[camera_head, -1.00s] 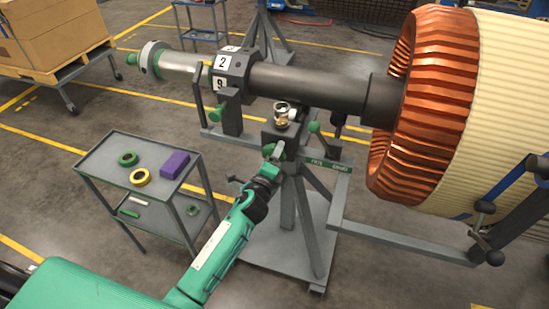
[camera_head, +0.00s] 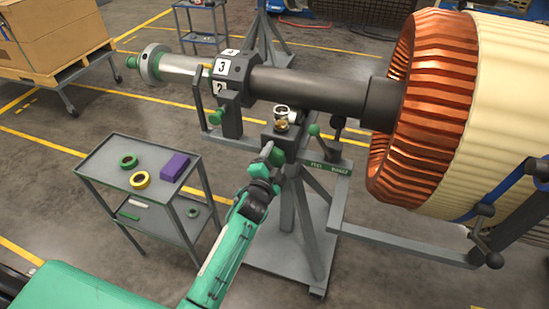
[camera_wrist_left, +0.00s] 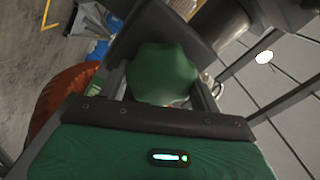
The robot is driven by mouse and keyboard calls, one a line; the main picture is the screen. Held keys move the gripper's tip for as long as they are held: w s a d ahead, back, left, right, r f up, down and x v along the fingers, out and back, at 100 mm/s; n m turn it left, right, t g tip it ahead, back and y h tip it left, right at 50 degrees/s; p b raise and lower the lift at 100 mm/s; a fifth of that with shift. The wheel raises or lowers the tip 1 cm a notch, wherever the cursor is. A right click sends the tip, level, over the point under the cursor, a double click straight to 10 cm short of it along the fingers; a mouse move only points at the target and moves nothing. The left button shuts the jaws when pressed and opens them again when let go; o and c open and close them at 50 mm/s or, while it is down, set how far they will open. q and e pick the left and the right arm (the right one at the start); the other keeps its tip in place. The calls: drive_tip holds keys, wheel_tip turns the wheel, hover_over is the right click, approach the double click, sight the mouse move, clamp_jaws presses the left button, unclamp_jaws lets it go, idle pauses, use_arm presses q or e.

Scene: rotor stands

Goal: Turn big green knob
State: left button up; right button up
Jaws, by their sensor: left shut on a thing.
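The big green knob (camera_head: 278,157) sits on the front of the grey stand's block, below the rotor shaft. My left gripper (camera_head: 268,152) reaches it from the front and is shut on it. In the left wrist view the faceted green knob (camera_wrist_left: 162,75) fills the space between the dark fingers. The numbered dark collar (camera_head: 237,73) on the shaft shows a 3 on its front face. My right gripper is not in view.
The grey stand (camera_head: 287,205) carries the shaft and copper-wound rotor (camera_head: 410,110) to the right. Smaller green knobs (camera_head: 215,117) (camera_head: 314,130) flank the block. A grey cart (camera_head: 112,160) with tape rolls and a purple box (camera_head: 175,167) stands left, with floor between.

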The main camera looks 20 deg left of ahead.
use_arm(q)
drive_tip(key=shift+n, duration=0.4)
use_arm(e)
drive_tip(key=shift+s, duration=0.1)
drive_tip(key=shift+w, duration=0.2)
use_arm(q)
drive_tip(key=o, duration=1)
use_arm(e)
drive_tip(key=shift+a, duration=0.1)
use_arm(q)
drive_tip(key=s+b, duration=0.2)
drive_tip(key=s, duration=1.2)
drive_tip(key=shift+a, duration=0.2)
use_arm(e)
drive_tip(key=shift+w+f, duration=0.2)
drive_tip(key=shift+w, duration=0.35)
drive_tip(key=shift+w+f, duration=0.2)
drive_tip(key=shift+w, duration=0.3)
use_arm(q)
drive_tip(key=shift+w, duration=0.1)
